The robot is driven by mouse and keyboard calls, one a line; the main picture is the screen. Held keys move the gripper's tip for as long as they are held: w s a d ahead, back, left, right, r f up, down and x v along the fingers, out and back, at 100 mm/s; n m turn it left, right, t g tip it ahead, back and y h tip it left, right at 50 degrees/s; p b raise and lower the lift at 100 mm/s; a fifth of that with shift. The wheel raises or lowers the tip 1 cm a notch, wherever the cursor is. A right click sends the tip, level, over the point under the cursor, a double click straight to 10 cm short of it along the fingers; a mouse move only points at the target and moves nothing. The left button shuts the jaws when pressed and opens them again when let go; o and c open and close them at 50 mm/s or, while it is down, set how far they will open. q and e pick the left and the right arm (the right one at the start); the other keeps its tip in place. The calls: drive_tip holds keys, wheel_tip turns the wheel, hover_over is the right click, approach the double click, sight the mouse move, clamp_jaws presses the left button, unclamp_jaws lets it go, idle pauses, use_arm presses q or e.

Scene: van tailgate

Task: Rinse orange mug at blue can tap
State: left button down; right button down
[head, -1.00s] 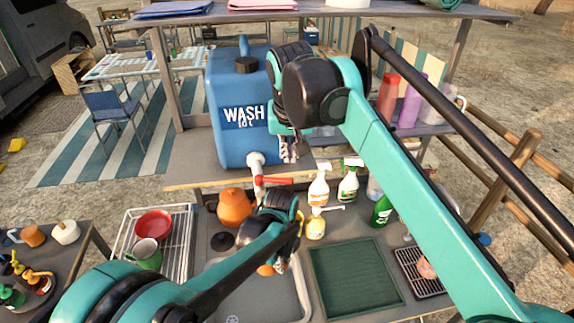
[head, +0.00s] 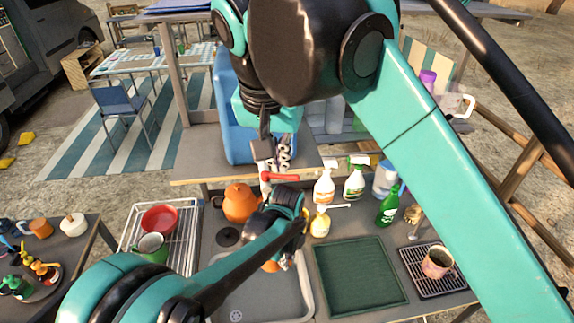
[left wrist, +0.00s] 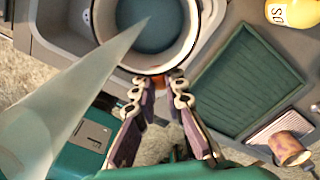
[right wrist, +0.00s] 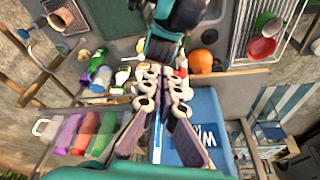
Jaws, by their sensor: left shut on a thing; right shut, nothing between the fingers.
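The orange mug (head: 270,266) is over the sink, mostly hidden behind my left gripper (head: 288,250) in the head view. In the left wrist view I look into the mug (left wrist: 153,70); its inside is blue-grey, like water. A pale translucent tapering streak, like a water stream, ends in it. My left gripper (left wrist: 165,82) is shut at the mug's near side. The blue can (head: 235,140) stands on the shelf, largely hidden by my right arm. Its tap has a red handle (head: 281,177). My right gripper (head: 279,155) is shut and empty just above the handle.
An orange kettle (head: 240,201) stands behind the sink (head: 305,285). Spray bottles (head: 325,188) stand right of the tap. A dish rack (head: 188,250) is at left. A green tray (head: 360,275) and a grill rack with a pinkish mug (head: 437,263) lie at right.

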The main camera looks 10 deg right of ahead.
sight(289, 176)
drive_tip(key=w+f, duration=0.2)
drive_tip(key=f, duration=0.1)
drive_tip(key=w+d+f, duration=0.1)
drive_tip(key=w+f, duration=0.1)
drive_tip(key=f, duration=0.1)
drive_tip(key=w+d+f, duration=0.1)
drive_tip(key=f, duration=0.3)
drive_tip(key=shift+w+d, duration=0.25)
drive_tip(key=shift+w, duration=0.15)
drive_tip(key=shift+w+d, duration=0.15)
drive_tip(key=shift+w, duration=0.1)
